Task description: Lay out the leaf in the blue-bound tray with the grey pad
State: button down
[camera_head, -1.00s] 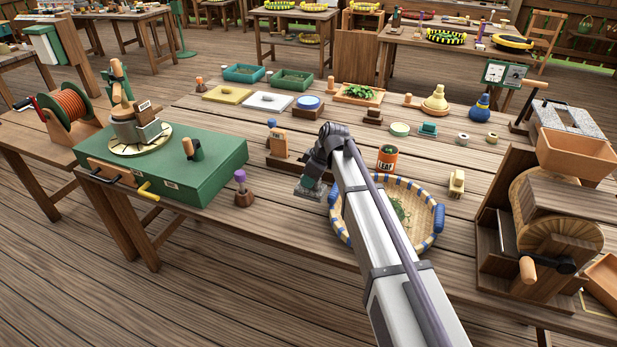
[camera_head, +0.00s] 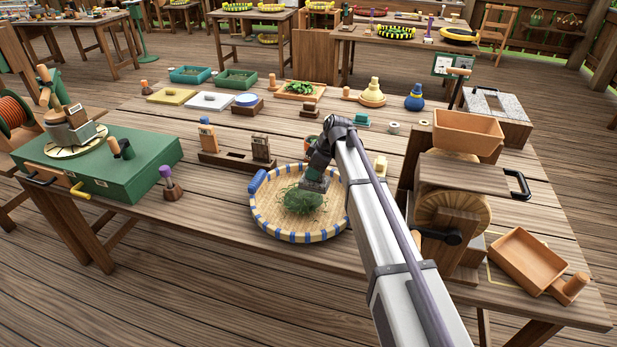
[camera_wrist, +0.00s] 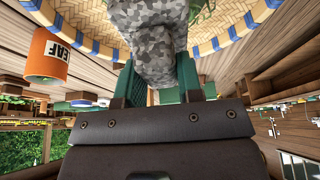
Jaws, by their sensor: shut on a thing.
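The round woven tray (camera_head: 265,222) with blue bindings on its rim sits near the table's front edge. A loose heap of green leaf strands (camera_head: 300,204) lies in its middle. My gripper (camera_head: 318,176) is over the tray, shut on the speckled grey pad (camera_head: 314,186). The pad is low at the back of the leaf heap; whether it presses on it I cannot tell. In the wrist view the pad (camera_wrist: 148,35) sticks out between the green fingers (camera_wrist: 157,74), with the tray (camera_wrist: 232,42) beyond it. The pad hides most of the leaf there.
An orange can marked LEAF (camera_wrist: 46,58) stands close to the tray. A wooden rack (camera_head: 235,163) is behind the tray at left. A wooden roller machine (camera_head: 452,205) stands close to its right. A purple-topped tool (camera_head: 170,182) is at left.

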jog(key=shift+n, duration=0.3)
jog(key=w+d, duration=0.2)
jog(key=w, duration=0.1)
jog(key=shift+w+d+r, duration=0.1)
jog(key=shift+d+r, duration=0.05)
jog(key=shift+d, duration=0.2)
